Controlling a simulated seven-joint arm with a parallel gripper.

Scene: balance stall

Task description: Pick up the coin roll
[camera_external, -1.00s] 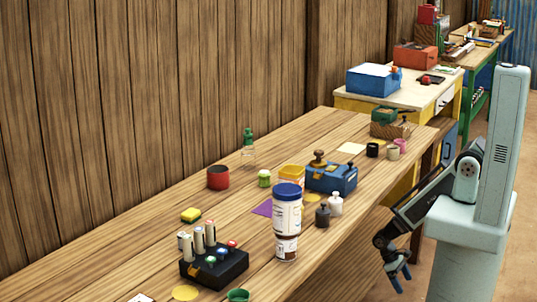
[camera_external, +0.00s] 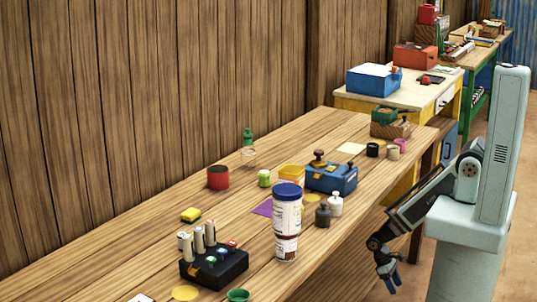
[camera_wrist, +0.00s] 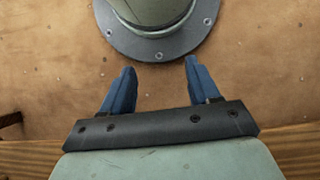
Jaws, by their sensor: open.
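Several pale upright cylinders stand at the back of a black holder (camera_external: 232,264) on the near part of the wooden table; the front one (camera_external: 188,248) looks like a coin roll. I cannot tell for certain which of them is the coin roll. My gripper (camera_external: 390,275) hangs beside the table's right edge, below the tabletop and far to the right of the holder. In the wrist view my gripper (camera_wrist: 160,67) is open, with two blue fingers apart and nothing between them. No coin roll shows in the wrist view.
A tall blue-lidded jar (camera_external: 287,222) stands right of the holder, on my gripper's side. Dark (camera_external: 323,216) and pale (camera_external: 335,204) weights and a blue scale (camera_external: 331,178) stand farther back. A green cup (camera_external: 238,295) is in front.

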